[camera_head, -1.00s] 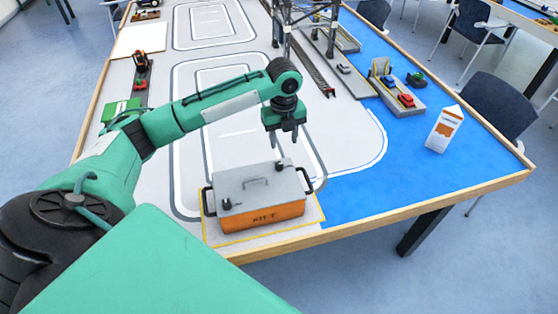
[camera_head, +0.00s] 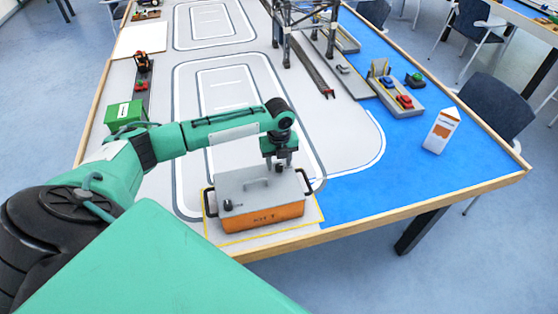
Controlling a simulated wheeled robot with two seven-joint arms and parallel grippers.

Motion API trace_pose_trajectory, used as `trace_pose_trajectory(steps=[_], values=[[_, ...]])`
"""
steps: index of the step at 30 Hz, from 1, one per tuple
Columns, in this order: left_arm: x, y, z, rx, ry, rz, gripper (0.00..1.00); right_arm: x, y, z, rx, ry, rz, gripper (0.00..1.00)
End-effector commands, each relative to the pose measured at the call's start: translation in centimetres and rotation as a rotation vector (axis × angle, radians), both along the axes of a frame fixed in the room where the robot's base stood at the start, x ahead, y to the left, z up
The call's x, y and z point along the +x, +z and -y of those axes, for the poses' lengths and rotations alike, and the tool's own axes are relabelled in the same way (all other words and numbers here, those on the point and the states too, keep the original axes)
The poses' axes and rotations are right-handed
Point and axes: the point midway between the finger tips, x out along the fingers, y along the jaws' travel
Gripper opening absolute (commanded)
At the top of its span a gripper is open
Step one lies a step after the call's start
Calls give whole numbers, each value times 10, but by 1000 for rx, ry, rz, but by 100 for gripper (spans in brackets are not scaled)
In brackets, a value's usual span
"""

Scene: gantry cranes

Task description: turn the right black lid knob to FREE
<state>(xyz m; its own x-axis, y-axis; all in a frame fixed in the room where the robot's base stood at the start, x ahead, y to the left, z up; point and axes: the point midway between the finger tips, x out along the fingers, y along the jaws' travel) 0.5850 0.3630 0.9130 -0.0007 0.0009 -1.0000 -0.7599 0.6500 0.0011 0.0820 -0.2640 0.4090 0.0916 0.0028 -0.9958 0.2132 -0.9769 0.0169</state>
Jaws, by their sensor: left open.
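An orange kit box (camera_head: 262,222) with a grey lid (camera_head: 245,196) sits at the near end of the table. My left gripper (camera_head: 280,166) points down at the lid's back right, fingers open, close to where the right knob sits. Whether it touches the knob cannot be told. My right gripper is not in view.
Black side handles (camera_head: 209,203) stick out at the box's ends. A yellow-edged pad (camera_head: 226,238) lies under it. A green container (camera_head: 125,115) stands at left, a crane (camera_head: 303,30) at the back, and a carton (camera_head: 441,130) at right. The blue area (camera_head: 400,180) right of the box is clear.

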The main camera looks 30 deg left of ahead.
Motion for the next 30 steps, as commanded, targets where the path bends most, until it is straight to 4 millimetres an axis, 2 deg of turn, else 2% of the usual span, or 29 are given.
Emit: trace_pose_trajectory(steps=[11,12,18,19,30], values=[[0,-8,0,-1,0,1,46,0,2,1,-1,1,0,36],[0,-8,0,-1,0,1,44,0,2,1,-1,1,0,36],[0,-8,0,-1,0,1,5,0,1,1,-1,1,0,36],[0,-8,0,-1,0,1,1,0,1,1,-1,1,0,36],[0,-6,0,-1,60,-1,1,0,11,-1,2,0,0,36]])
